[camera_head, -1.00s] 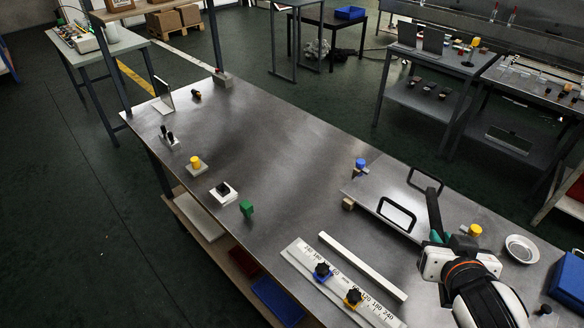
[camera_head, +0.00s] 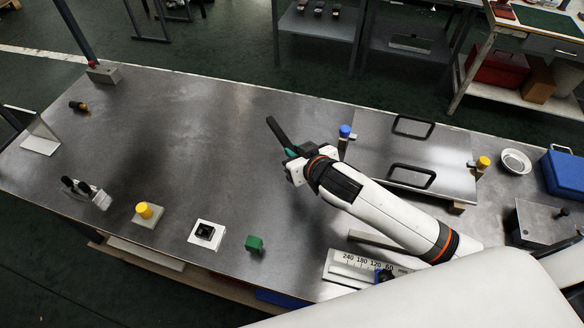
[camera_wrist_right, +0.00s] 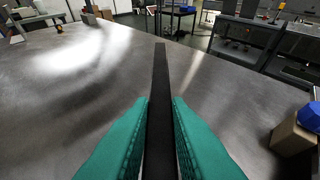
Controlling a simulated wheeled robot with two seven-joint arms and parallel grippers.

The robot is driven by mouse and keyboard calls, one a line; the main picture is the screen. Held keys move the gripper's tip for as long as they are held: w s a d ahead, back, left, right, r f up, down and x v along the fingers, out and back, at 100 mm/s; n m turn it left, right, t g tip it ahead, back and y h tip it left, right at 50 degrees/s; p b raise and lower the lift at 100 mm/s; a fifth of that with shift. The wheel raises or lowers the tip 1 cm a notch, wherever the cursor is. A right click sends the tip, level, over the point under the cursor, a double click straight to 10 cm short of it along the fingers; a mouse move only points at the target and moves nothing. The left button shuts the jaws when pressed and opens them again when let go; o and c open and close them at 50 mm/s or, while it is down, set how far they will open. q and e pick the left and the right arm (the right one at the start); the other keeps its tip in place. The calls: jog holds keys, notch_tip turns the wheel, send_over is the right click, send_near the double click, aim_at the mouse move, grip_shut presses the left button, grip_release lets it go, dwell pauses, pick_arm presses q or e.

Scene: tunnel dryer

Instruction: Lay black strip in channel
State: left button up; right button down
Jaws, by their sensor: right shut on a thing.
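My right gripper (camera_head: 293,155) is shut on a black strip (camera_head: 277,132), held above the middle of the steel table. In the right wrist view the strip (camera_wrist_right: 160,85) runs straight out from between the teal fingers (camera_wrist_right: 160,125), pointing away over the table. I cannot tell which piece is the channel. My left gripper does not show.
A steel plate with two black handles (camera_head: 410,174) lies right of the gripper, with a blue-topped post (camera_head: 345,131) at its corner. The table's left middle is clear.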

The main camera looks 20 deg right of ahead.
jog(key=f, duration=0.3)
jog(key=shift+s+d, duration=0.25)
jog(key=shift+w+a+f, duration=0.1)
jog(key=shift+f, duration=1.65)
jog(key=shift+f, duration=0.2)
jog(key=c, duration=1.4)
grip_release()
jog(key=shift+o, duration=0.2)
jog(key=shift+r, duration=0.1)
